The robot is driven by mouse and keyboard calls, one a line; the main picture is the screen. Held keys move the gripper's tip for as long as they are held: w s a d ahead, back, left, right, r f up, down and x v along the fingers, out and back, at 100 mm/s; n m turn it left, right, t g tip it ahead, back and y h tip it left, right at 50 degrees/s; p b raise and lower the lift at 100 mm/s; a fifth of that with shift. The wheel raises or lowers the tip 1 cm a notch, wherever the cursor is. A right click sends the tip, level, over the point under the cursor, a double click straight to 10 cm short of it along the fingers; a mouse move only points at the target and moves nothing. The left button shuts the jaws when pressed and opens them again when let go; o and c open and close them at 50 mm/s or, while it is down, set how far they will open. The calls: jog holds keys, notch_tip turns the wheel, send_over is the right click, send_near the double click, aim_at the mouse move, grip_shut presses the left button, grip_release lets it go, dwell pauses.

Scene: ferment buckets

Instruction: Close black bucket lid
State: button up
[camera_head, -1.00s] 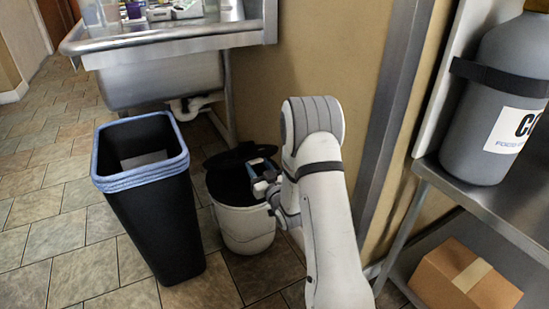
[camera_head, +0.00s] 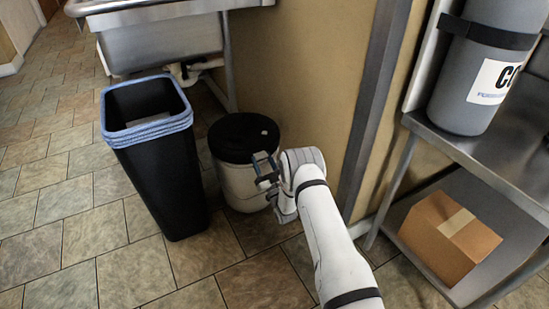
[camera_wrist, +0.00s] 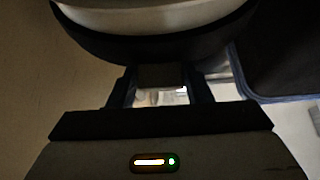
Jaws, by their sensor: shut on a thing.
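The black lid (camera_head: 243,137) lies over the top of the white bucket (camera_head: 241,186), against the wall. It covers the opening and looks about level; I cannot tell whether it is pressed fully down. My gripper (camera_head: 265,167) is at the lid's front right edge. In the wrist view the dark curved rim of the lid (camera_wrist: 150,47) crosses the top, with the pale bucket (camera_wrist: 150,18) beyond it. My gripper (camera_wrist: 160,88) has a dark piece at the rim between its fingers, which looks like part of the lid. The fingertips are partly hidden.
A tall black bin (camera_head: 158,175) with a blue liner stands close left of the bucket. A steel sink (camera_head: 160,45) is behind. At right, a steel shelf (camera_head: 470,150) holds a grey cylinder (camera_head: 478,75) above a cardboard box (camera_head: 449,234). The front floor is clear.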

jog(key=shift+f, duration=0.7)
jog(key=shift+o, duration=0.2)
jog(key=shift+d+f, duration=0.15)
jog(key=o, duration=1.1)
jog(key=shift+w+f, duration=0.1)
jog(key=shift+f, duration=0.1)
jog(key=shift+o, duration=1.3)
jog(key=shift+r, duration=0.3)
jog(key=p+v, duration=0.3)
jog(key=v, duration=0.4)
jog(key=shift+s+f, duration=0.25)
jog(key=shift+f, duration=0.1)
